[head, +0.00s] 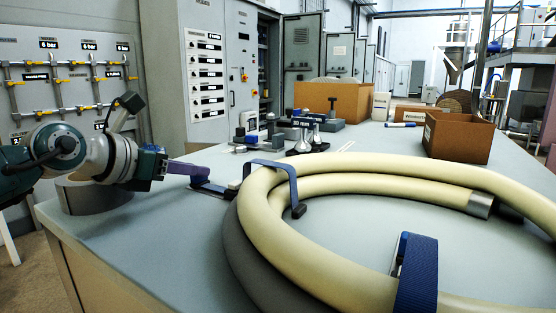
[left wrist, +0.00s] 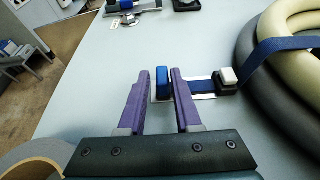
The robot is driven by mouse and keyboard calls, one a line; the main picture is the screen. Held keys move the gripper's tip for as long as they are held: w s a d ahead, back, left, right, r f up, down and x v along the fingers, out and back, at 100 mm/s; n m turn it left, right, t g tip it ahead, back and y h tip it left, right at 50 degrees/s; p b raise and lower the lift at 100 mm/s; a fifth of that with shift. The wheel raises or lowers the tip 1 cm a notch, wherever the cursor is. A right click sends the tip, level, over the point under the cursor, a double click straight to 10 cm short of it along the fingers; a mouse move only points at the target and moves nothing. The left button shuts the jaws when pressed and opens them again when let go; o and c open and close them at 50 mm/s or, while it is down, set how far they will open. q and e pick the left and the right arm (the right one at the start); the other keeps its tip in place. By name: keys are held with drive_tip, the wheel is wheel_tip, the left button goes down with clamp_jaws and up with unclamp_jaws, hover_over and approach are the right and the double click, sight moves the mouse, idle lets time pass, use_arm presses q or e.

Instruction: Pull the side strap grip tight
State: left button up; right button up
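The side strap (head: 285,170) is a dark blue band over the cream and grey hose coil (head: 258,205); it also crosses the coil in the left wrist view (left wrist: 285,44). Its tail runs left over the table through a buckle with a pale block (left wrist: 228,76) to an upright blue grip (left wrist: 162,82). My left gripper (head: 192,170) is low over the table at the tail's left end. In the left wrist view its purple fingers (left wrist: 162,90) stand apart on either side of the grip, with a gap visible on the left. The grip is mostly hidden in the head view. My right gripper is out of view.
Another blue strap (head: 417,275) crosses the coil at the front. A metal hose end (head: 480,204) lies at the right. Behind stand an open brown box (head: 458,137), a larger box (head: 335,101) and small metal fittings (head: 307,140).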

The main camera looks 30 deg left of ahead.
use_arm(q)
drive_tip(key=p+v, duration=0.2)
drive_tip(key=v, duration=0.6)
drive_tip(key=shift+s+a+r, duration=0.1)
drive_tip(key=shift+s+r, duration=0.15)
drive_tip(key=shift+s, duration=0.4)
